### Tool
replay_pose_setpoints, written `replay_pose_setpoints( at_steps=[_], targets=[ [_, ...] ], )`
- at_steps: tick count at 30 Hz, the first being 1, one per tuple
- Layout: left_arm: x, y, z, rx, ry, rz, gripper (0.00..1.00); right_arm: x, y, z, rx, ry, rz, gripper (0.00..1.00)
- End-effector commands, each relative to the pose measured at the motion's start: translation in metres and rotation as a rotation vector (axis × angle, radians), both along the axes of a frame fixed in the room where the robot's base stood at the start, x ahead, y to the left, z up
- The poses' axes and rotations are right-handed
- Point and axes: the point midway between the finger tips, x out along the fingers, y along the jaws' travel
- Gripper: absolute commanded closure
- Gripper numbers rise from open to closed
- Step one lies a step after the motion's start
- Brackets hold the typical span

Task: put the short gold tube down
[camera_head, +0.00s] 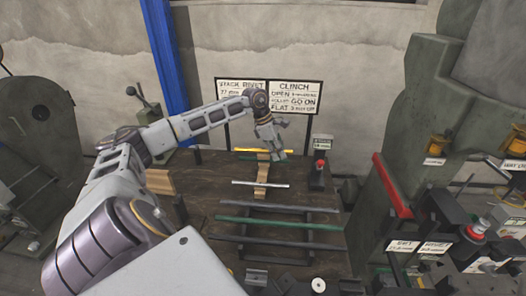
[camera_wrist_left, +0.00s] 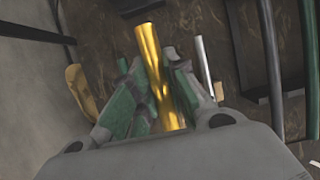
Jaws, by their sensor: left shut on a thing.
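My left gripper (camera_head: 271,146) is over the far part of the dark work table (camera_head: 205,197). It is shut on the short gold tube (camera_head: 247,150). In the left wrist view the gold tube (camera_wrist_left: 149,48) runs between both fingers of my left gripper (camera_wrist_left: 158,85), with one end sticking out past them. The part between the fingers is partly covered. The tube lies near the far end of a pale wooden rest (camera_head: 261,173); I cannot tell whether it touches it. My right gripper is in neither view.
A silver tube (camera_head: 258,184) lies nearer on the wooden rest. Dark and green bars (camera_head: 280,222) lie closer on the table. A post with a red button (camera_head: 319,166) stands right of my gripper. Two signs (camera_head: 293,97) stand behind. A wooden block (camera_head: 160,182) is at the left.

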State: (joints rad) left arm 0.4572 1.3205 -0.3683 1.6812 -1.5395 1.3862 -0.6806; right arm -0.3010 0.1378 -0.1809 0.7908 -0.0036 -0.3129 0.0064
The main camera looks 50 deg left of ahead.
Motion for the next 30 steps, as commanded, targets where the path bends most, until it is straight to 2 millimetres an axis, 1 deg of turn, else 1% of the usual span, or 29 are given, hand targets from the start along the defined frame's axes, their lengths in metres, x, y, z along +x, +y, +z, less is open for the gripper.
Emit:
replay_pose_setpoints(
  at_steps=[11,15,17,25,30],
  targets=[
    [0.000,0.001,0.001,0.000,0.000,0.001,1.00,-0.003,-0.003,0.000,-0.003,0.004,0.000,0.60],
    [0.000,0.001,-0.002,0.000,0.000,0.001,1.00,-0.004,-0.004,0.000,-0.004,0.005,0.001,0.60],
    [0.000,0.001,-0.006,-0.001,0.001,0.001,1.00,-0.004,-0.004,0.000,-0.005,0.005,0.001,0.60],
    [-0.001,0.000,-0.038,-0.002,0.002,0.000,1.00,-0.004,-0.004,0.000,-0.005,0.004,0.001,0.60],
    [0.000,0.001,-0.049,0.000,0.000,0.000,1.00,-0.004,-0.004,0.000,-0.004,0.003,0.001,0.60]
  ],
)
